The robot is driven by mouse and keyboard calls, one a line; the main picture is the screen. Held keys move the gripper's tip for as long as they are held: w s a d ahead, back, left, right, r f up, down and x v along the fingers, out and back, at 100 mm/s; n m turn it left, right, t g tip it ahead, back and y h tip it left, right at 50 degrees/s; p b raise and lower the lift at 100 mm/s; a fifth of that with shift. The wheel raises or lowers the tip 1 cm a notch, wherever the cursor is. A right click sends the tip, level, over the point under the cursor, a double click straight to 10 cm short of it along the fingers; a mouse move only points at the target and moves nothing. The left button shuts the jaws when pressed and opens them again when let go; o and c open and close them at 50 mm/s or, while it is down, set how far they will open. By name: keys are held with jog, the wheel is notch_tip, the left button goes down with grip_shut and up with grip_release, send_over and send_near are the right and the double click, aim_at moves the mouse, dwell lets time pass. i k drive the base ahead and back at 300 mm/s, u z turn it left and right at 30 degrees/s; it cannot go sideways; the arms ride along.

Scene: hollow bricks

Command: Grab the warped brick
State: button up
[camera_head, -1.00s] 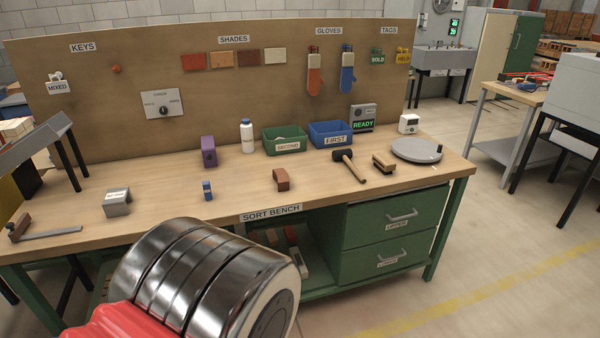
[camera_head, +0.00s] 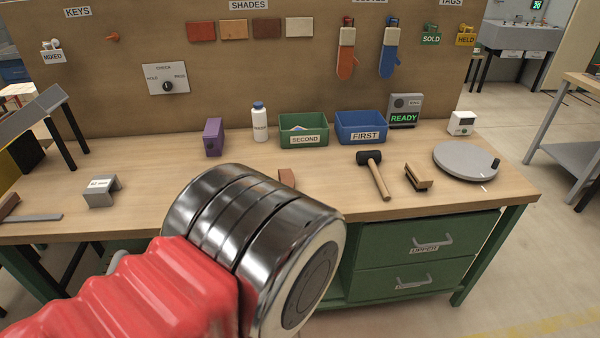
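A small reddish-brown brick (camera_head: 287,176) lies on the sort bench, toward the middle. My arm hides most of it, leaving only its upper part in view, so I cannot tell now whether it is warped. My red and silver arm fills the lower middle of the view, in front of the bench. The fingers of my gripper do not show.
The wooden bench (camera_head: 455,205) carries a purple block (camera_head: 213,138), a white bottle (camera_head: 260,122), a green SECOND bin (camera_head: 303,126), a blue FIRST bin (camera_head: 361,126), a mallet (camera_head: 377,172), a brush-like tool (camera_head: 418,178), a grey turntable (camera_head: 466,160) and a grey bracket (camera_head: 102,191).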

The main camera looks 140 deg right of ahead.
aim_at(286, 176)
jog(key=u, duration=0.05)
jog(key=k, duration=1.05)
jog(key=z, duration=2.05)
